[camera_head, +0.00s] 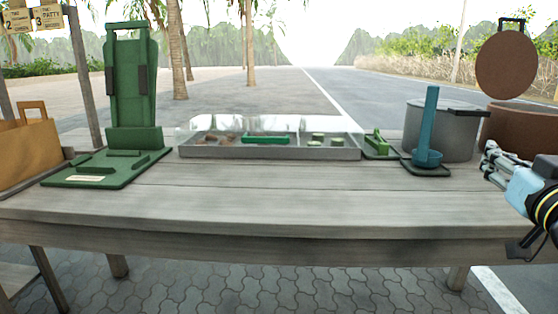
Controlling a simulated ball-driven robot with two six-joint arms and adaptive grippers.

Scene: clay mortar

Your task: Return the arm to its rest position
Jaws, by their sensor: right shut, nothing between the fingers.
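My right gripper (491,164) is at the right edge of the view, in front of the wooden table (250,204) and near its right end. Its fingers point left and are shut with nothing between them. It is apart from the things on the table. A blue-teal mortar with an upright pestle (430,125) stands on a dark base at the right of the table, left of my right gripper. My left gripper is not in view.
A green press-like stand (132,100) is at the left. A grey tray with a clear cover (268,154) is at the middle back. A grey pot (455,130) and brown round container (515,125) stand at the right. A brown bag (28,150) is far left. The table's front is clear.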

